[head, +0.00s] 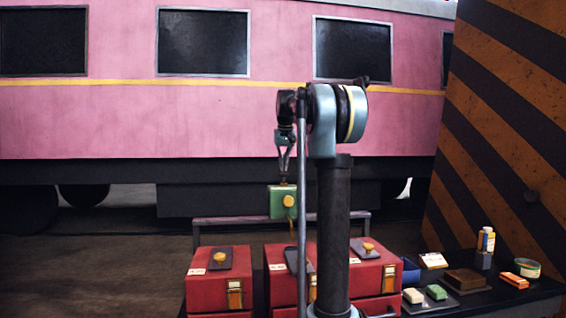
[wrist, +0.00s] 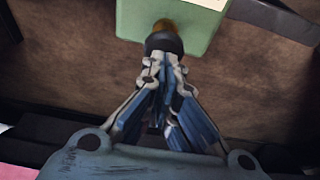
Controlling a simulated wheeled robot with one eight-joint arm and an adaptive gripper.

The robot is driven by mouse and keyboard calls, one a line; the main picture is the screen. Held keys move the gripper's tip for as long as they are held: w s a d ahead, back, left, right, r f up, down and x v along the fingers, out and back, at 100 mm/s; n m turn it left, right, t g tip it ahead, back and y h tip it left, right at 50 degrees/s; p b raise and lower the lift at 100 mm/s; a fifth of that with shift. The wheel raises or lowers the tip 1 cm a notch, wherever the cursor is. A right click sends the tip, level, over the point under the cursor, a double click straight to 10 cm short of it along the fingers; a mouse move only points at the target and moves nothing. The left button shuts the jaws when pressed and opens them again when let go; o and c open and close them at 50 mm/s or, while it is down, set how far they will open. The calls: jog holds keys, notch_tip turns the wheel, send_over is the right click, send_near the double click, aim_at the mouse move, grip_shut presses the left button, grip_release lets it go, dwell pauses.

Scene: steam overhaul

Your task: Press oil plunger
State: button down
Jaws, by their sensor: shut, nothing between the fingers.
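The green oil box (head: 277,203) stands at the metal rail, with a round yellow knob (head: 289,200) on its front. My gripper (head: 283,180) points down just above the top of the box, with its fingers shut and empty. In the wrist view the closed fingertips (wrist: 164,58) meet a dark rounded piece (wrist: 164,42) beside the green box (wrist: 200,25). An orange-brown stub (wrist: 164,24) shows between that piece and the box. I cannot tell whether the dark piece is the plunger's cap, or whether the fingertips touch it.
Red toolboxes (head: 205,292) with dark plates and yellow knobs stand in front of the metal rail (head: 240,220). A dark bench (head: 468,300) at right holds small blocks, a tin and a bottle. A pink carriage (head: 120,120) fills the back; a striped panel (head: 510,120) stands right.

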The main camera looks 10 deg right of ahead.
aim_at(284, 174)
jog(key=shift+f, duration=0.2)
jog(key=shift+f, duration=1.35)
jog(key=w+v, duration=0.1)
jog(key=v, duration=1.3)
dwell(0.7)
